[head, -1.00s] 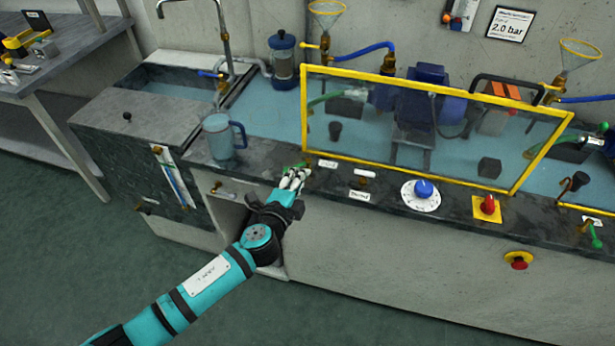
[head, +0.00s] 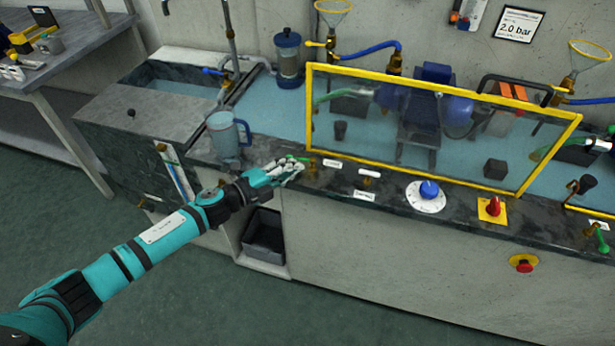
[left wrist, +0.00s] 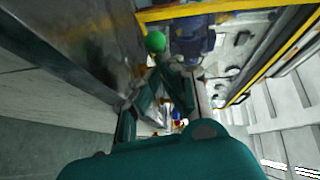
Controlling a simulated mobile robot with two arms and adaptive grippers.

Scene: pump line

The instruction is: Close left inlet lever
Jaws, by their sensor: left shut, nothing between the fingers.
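The left inlet lever is a small brass valve with a green handle (head: 301,160) on the counter's front edge, left of the yellow-framed screen. My left gripper (head: 294,168) is shut and empty, right beside the lever in the head view; its fingers partly cover the handle there. In the left wrist view the lever's round green knob (left wrist: 155,42) shows just beyond the shut fingers (left wrist: 168,72). I cannot tell whether the fingers touch it. My right gripper is not in view.
The yellow-framed clear screen (head: 443,174) stands close to the right. A clear jug (head: 222,137) stands on the counter to the left. A blue dial (head: 428,190), a red switch (head: 492,207) and another green lever (head: 603,241) line the front edge further right.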

